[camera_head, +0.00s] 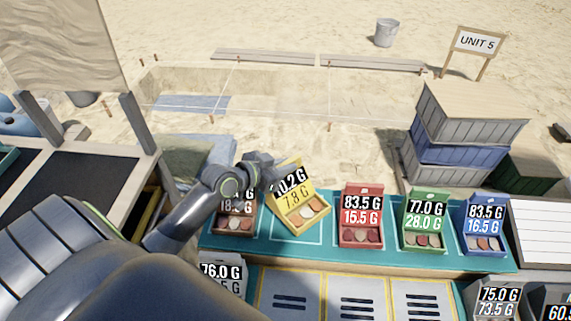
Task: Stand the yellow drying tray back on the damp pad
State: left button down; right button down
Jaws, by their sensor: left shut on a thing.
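The yellow drying tray (302,217) is tilted, its label board reading 7.8 G on the lower line and partly covered on the upper one. My left gripper (275,172) is shut on the tray's upper left part. The tray hangs over or rests on the teal pad (262,246), at a white-outlined space between the brown tray (234,226) and the red tray (361,233); I cannot tell whether its bottom touches. My left forearm and gripper hide part of the brown tray's label. My right gripper is not in view.
A green tray (425,235) and a blue tray (484,238) stand further right on the pad. A white label board (222,277) stands in front. Stacked crates (460,135) are behind at right. A wooden frame with dark panels (90,182) is at left.

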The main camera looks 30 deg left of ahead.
aim_at(285, 185)
pick_arm(q)
jog(key=shift+d+f+b, duration=0.1)
jog(key=shift+f+b, duration=0.4)
jog(key=shift+f, duration=0.1)
notch_tip(285, 185, down, 4)
jog(key=b, duration=0.3)
jog(key=shift+f+b, duration=0.65)
jog(key=shift+b, duration=0.15)
jog(key=shift+f+b, duration=0.6)
jog(key=shift+f, duration=0.05)
jog(key=c, duration=1.5)
grip_release()
jog(key=shift+o, duration=0.9)
